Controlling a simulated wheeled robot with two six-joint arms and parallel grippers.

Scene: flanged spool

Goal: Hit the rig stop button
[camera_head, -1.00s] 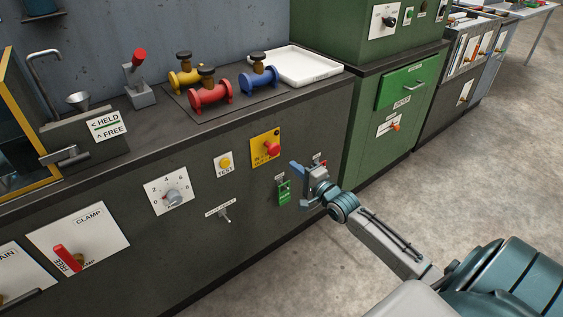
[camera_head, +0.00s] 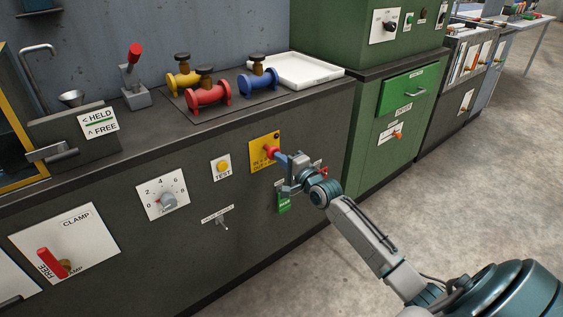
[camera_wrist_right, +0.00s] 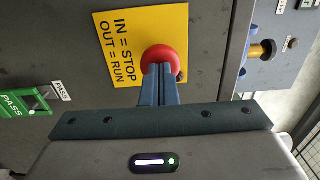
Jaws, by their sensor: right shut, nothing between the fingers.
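The rig stop button is a red mushroom knob (camera_head: 270,152) on a yellow plate (camera_head: 256,161) on the dark cabinet front. In the right wrist view the red knob (camera_wrist_right: 159,58) sits on the yellow plate (camera_wrist_right: 123,32) marked "IN = STOP, OUT = RUN". My right gripper (camera_head: 281,158) is shut and empty, with its fingertips right at the knob. In the right wrist view the closed fingers (camera_wrist_right: 157,72) overlap the knob's lower edge; I cannot tell whether they touch it or whether it is pressed in. My left gripper is not in view.
A yellow test button (camera_head: 222,167), a dial (camera_head: 168,200), a toggle switch (camera_head: 223,224) and a green pass tag (camera_head: 284,203) are on the same front. Several coloured flanged spools, including a red one (camera_head: 208,94), stand on the top beside a white tray (camera_head: 300,68).

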